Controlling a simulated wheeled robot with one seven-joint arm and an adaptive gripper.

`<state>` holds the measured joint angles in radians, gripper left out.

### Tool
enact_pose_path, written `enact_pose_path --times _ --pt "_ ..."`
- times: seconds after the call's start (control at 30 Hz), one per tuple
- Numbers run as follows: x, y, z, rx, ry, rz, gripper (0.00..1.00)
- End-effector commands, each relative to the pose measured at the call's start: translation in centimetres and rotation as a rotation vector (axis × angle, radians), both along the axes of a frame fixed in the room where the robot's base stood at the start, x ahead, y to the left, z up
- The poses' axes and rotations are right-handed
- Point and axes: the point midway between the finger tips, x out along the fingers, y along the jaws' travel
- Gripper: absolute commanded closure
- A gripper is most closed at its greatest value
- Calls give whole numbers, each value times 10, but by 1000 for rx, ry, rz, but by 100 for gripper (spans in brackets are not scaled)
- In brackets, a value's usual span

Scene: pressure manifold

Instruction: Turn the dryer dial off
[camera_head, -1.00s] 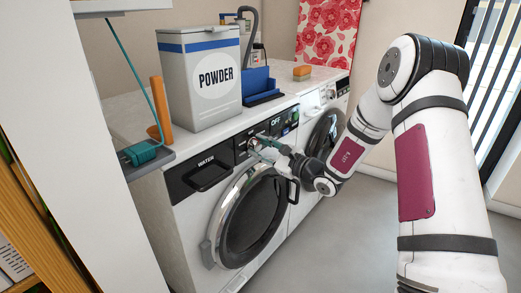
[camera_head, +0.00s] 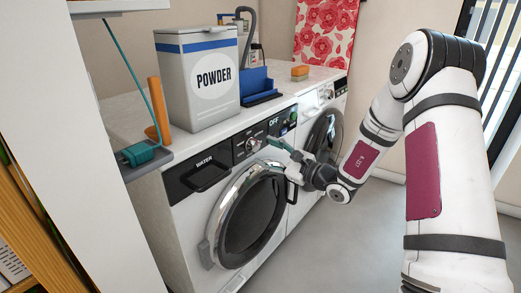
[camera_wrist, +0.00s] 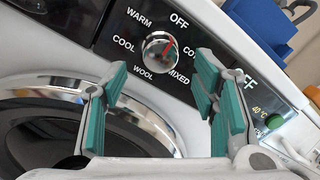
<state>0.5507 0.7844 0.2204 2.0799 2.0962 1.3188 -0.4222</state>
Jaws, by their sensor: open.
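The round silver dial (camera_wrist: 160,52) is on the black panel of the near front-loading machine; it also shows in the head view (camera_head: 253,144). Its red pointer leans up and right, close to the OFF label (camera_wrist: 179,20); whether it lines up exactly is hard to tell. WARM, COOL, WOOL and MIXED labels ring the dial. My gripper (camera_wrist: 160,75) is open and empty, its teal-padded fingers spread below and to either side of the dial in the wrist view. In the head view my gripper (camera_head: 284,149) is just right of the dial, apparently apart from it.
The near machine's round door (camera_head: 247,212) is below the panel. A second white machine (camera_head: 324,130) stands to the right. A powder box (camera_head: 200,110), blue holder (camera_head: 258,84) and sponge (camera_head: 300,73) sit on top. Open floor (camera_head: 335,240) lies in front.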

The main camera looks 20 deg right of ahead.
Motion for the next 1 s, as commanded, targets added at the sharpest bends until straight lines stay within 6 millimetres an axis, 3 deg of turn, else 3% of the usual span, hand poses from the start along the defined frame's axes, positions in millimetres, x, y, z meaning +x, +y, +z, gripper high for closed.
enact_pose_path --times 0.2,0.4,1.0 --pt "-37 -27 -1 2 1 -4 46" --pt "-58 -41 -2 1 1 -1 46" --pt "-65 -45 -2 1 -1 1 46"
